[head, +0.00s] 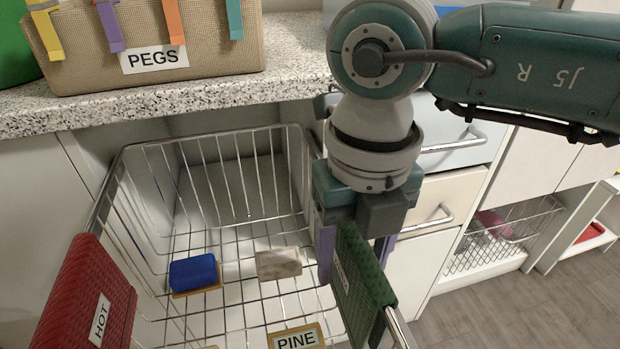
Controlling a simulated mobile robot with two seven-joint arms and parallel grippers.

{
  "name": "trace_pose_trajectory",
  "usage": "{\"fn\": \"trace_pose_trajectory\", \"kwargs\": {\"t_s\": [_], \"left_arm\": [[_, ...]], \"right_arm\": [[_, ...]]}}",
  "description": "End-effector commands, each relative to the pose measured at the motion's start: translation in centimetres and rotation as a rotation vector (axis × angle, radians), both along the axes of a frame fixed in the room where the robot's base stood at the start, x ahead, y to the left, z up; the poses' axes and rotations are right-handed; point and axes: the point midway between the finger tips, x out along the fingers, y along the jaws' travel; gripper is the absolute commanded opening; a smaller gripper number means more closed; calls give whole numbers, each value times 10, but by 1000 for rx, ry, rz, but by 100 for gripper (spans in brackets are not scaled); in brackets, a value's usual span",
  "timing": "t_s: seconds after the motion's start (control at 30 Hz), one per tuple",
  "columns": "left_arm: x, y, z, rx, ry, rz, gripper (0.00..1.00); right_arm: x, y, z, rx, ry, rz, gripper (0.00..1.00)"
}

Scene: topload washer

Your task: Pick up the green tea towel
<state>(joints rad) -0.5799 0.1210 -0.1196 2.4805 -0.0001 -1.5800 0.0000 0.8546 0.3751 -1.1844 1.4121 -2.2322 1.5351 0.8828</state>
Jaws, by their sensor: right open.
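The green tea towel (366,290) hangs folded over the right rim of the wire basket (205,137). A small pale label shows on its left face. My right gripper (354,270) points down from above at the towel's far end. Its two purple fingers are open, one on the left side of the towel and one on the right. The towel's top edge lies between them, and I cannot tell whether either finger touches it. The right finger is partly hidden behind the towel. My left gripper is not in view.
A red towel (85,300) labelled HOT hangs on the basket's left rim. A blue block (193,271) and a pale block (279,263) lie in the basket, with a PINE label (296,340) in front. A PEGS box (190,70) stands on the speckled counter (285,60) behind. Drawers stand right.

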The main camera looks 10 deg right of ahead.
Motion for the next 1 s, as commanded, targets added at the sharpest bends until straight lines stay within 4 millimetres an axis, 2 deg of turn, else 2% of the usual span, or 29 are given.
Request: {"fn": "trace_pose_trajectory", "kwargs": {"t_s": [0.07, 0.6, 1.0], "left_arm": [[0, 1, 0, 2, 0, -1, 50], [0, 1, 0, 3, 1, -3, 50], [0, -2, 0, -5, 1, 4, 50]], "right_arm": [[0, 0, 0, 0, 0, 0, 61], [0, 0, 1, 1, 1, 0, 1], [0, 0, 1, 1, 0, 0, 0]]}}
